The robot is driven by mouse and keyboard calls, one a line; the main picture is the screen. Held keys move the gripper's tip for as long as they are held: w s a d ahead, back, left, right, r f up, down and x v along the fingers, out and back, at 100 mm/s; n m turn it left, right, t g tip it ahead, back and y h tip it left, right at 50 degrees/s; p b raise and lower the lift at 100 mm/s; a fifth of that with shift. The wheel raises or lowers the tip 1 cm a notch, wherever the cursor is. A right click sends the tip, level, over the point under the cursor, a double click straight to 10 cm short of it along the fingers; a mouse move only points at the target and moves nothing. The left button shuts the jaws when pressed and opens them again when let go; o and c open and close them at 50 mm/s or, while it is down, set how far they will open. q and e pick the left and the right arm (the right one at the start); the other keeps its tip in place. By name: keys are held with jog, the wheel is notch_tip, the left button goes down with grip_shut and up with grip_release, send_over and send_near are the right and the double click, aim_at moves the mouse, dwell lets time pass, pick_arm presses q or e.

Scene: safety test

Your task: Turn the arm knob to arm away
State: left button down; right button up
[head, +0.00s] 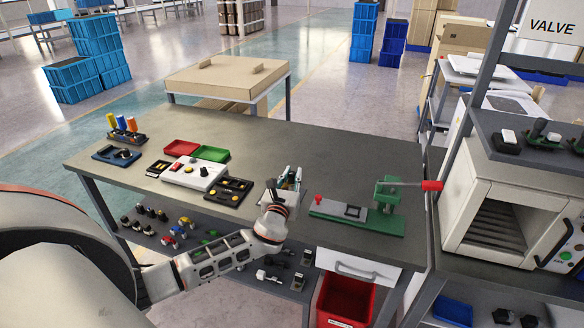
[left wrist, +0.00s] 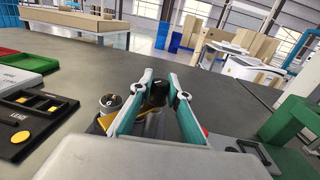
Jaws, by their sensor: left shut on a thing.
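My left gripper (head: 290,178) reaches over the grey table from the front, in the middle. In the left wrist view its two teal-and-white fingers (left wrist: 160,84) close around a dark round knob (left wrist: 157,95), which I take to be the arm knob. The knob sits on a small panel, mostly hidden under the fingers. A silver round switch with a black face (left wrist: 110,103) is beside it on the left. In the head view the gripper covers most of this panel, and the knob's markings are not readable. My right gripper is not in view.
Left of the gripper are a black box with yellow buttons (head: 228,190), a white control box (head: 195,173), and red (head: 181,148) and green (head: 212,153) trays. A green toggle press (head: 385,208) with a red-ended lever stands close on the right. The table's back is clear.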

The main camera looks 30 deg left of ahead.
pick_arm(q)
jog(key=shift+d+f+n+g+y, duration=0.15)
jog(key=shift+d+n+g+y, duration=0.15)
jog(key=shift+n+y, duration=0.3)
jog(key=shift+n+g+y, duration=0.3)
jog(key=shift+n+y, duration=0.1)
jog(key=shift+y, duration=0.3)
jog(key=shift+n+g+y, duration=0.4)
jog(key=shift+y, duration=0.2)
jog(key=shift+a+f+n+g+y+b, duration=0.1)
jog(key=shift+n+g+y+b, duration=0.45)
jog(key=shift+n+g+y, duration=0.35)
jog(key=shift+n+g+y+b, duration=0.9)
jog(key=shift+g+y, duration=0.2)
jog(key=shift+y, duration=0.1)
jog(key=shift+a+r+n+g+y+b, duration=0.2)
jog(key=shift+n+g+y+b, duration=0.45)
jog(key=shift+g, duration=0.25)
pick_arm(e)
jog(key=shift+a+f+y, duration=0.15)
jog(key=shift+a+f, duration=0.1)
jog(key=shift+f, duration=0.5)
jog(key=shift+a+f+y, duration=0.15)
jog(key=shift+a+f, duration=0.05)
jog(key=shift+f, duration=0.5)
